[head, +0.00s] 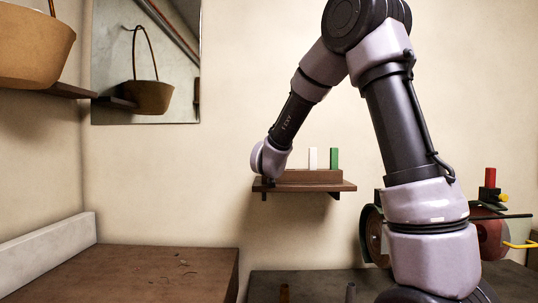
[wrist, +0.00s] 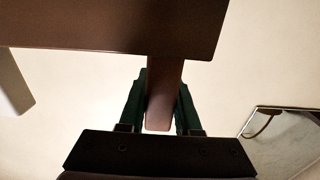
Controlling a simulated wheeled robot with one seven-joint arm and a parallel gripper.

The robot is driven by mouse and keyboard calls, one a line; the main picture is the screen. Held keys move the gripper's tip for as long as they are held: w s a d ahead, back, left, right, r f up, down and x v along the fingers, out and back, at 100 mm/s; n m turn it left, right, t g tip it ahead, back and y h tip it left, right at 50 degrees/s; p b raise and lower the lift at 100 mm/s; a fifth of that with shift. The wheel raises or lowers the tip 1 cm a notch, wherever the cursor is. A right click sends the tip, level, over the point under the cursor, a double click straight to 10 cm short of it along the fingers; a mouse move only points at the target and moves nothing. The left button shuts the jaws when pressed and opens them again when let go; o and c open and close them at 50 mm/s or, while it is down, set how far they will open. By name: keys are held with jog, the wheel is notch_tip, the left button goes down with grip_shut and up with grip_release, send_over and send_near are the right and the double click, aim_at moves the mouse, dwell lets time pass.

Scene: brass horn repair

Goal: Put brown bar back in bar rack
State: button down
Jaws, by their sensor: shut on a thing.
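The bar rack (head: 312,177) is a brown block on a small wall shelf in the head view. A white bar (head: 312,158) and a green bar (head: 334,158) stand upright in it. My gripper (head: 268,182) is at the rack's left end, mostly hidden by my wrist. In the wrist view my gripper (wrist: 162,108) is shut on the brown bar (wrist: 162,95), between its dark green fingers. The bar meets the edge of a large brown block (wrist: 115,25), which looks like the rack. I cannot tell whether the bar is in a slot. The head view hides the bar.
The wall shelf (head: 345,187) is narrow, with room below it. A grinder-like machine (head: 490,225) stands at the right, behind my arm. A basket (head: 30,45) sits on a shelf at upper left beside a mirror (head: 180,85). A brown bench (head: 140,272) is at lower left.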

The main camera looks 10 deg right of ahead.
jog(key=c, duration=0.5)
grip_release()
jog(key=s, duration=0.3)
jog(key=s+a, duration=0.1)
jog(key=s, duration=0.3)
jog(key=s+a, duration=0.1)
jog(key=s, duration=0.2)
jog(key=shift+s, duration=0.35)
